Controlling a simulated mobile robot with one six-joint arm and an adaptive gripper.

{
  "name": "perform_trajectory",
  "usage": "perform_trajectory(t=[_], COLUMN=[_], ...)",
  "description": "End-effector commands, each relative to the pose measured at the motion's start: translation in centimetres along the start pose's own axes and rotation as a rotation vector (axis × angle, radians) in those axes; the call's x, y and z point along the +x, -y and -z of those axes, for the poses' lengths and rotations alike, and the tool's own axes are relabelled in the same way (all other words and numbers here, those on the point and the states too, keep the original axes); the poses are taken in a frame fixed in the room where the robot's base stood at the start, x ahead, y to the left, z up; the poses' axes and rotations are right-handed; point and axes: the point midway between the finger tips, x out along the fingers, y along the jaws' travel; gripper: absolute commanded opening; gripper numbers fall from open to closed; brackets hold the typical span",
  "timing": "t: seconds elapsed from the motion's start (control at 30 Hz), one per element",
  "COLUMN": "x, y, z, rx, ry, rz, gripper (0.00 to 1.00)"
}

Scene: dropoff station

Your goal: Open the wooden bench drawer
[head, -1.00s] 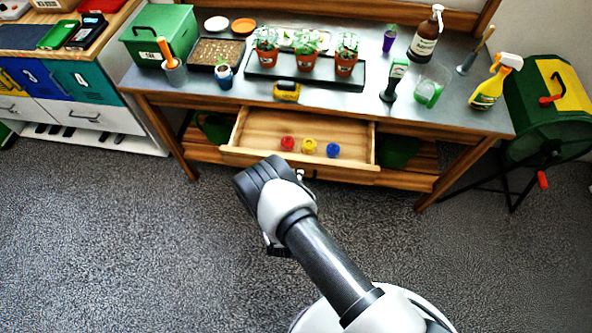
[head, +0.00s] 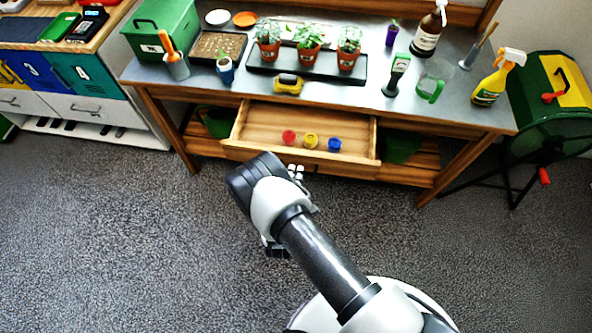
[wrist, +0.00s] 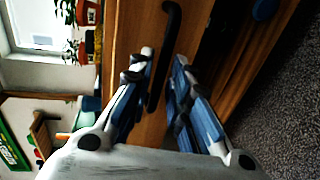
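The wooden bench drawer (head: 240,152) stands pulled out under the bench top in the head view. A red, a yellow and a blue round item lie inside it. In the wrist view the drawer front (wrist: 126,30) fills the middle, with a dark bar handle (wrist: 173,18) on it. My gripper (wrist: 165,56) is open, its two fingers apart on either side of the handle's line. I see no finger pressed on the handle; the exact gap is unclear. In the head view my gripper (head: 296,172) shows partly behind my arm, just in front of the drawer.
The bench top (head: 225,88) holds potted plants on a black tray, a green box (head: 165,28), a yellow spray bottle (head: 498,80) and other items. A green drum (head: 545,125) stands at right, a cabinet (head: 88,108) at left. The carpet before the bench is clear.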

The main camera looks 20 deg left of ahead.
Motion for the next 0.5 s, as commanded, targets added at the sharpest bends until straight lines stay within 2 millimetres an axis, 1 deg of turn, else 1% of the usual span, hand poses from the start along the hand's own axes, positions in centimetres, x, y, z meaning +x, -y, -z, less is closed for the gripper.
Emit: perform_trajectory(t=[0.03, 0.1, 0.3, 0.4, 0.5], x=[-1.2, -2.8, -6.9, -8.3, -9.3], y=[0.0, 0.1, 0.0, 0.0, -0.1], z=[0.1, 0.2, 0.2, 0.2, 0.1], rx=[-0.004, -0.004, -0.004, -0.002, -0.002], ry=[-0.004, -0.006, -0.007, -0.005, -0.003], rz=[0.001, 0.002, 0.0, 0.0, -0.001], gripper=[0.18, 0.18, 0.18, 0.18, 0.18])
